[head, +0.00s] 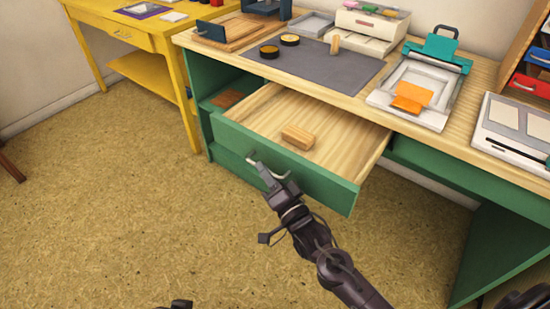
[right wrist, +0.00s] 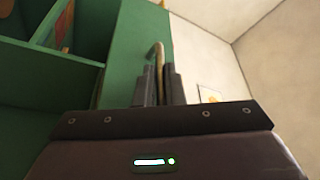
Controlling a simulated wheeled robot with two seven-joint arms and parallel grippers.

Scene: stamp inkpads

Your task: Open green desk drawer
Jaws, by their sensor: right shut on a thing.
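The green desk drawer (head: 325,186) is pulled out from the green desk in the head view, so its pale wooden inside shows. A wooden block (head: 297,137) lies in it. The curved metal handle (head: 270,166) is on the drawer's front. My right gripper (head: 256,163) is at the handle, shut on it. In the right wrist view the two dark fingers (right wrist: 160,85) close around the handle (right wrist: 157,52), with the green drawer front (right wrist: 136,50) behind. Of my left arm, only a small dark part may show at the bottom edge; its gripper is not visible.
The desk top holds a grey mat (head: 308,62) with round inkpads (head: 270,51), a white-and-teal press (head: 420,85) and a white device (head: 515,128) at the right. A yellow table (head: 125,35) stands at the left. The floor in front is clear.

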